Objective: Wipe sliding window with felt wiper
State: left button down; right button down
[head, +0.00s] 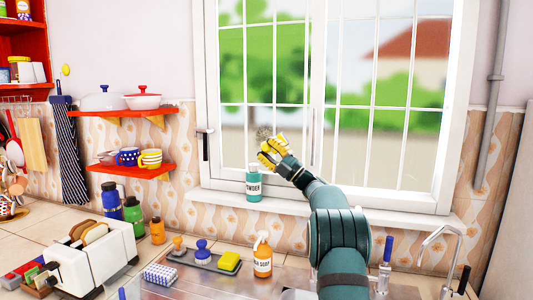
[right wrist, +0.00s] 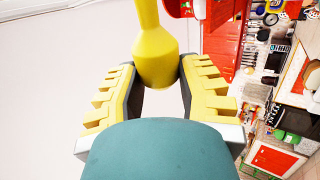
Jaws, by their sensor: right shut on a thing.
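The sliding window (head: 318,60) fills the upper middle of the head view, with white frames and thin bars over the panes. My right gripper (head: 268,148) is raised before the lower part of the left pane. It is shut on the felt wiper, whose yellow handle (right wrist: 157,60) stands between the yellow fingers in the right wrist view. In the head view a small greyish wiper head (head: 263,132) shows just above the fingers, against the window. I cannot tell whether it touches the glass. My left gripper is not in view.
A green powder bottle (head: 253,184) stands on the white sill (head: 222,196) just below my right gripper. Red shelves (head: 140,172) hang at left; a tap (head: 440,238) is at right.

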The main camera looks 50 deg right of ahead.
aim_at(261, 144)
jog(key=shift+w+a, duration=0.1)
jog(key=shift+w, duration=0.05)
jog(key=shift+w+a+p, duration=1)
jog(key=shift+w+a, duration=0.95)
jog(key=shift+w, duration=1.8)
jog(key=s+d+b, duration=0.1)
jog(key=s+r, duration=0.1)
jog(key=s, duration=0.1)
jog(key=s+d+r+b, duration=0.1)
jog(key=s, duration=0.1)
jog(key=shift+s+d+r+b, duration=0.25)
jog(key=shift+d+b, duration=0.05)
jog(key=shift+d, duration=0.05)
jog(key=shift+s+d, duration=0.1)
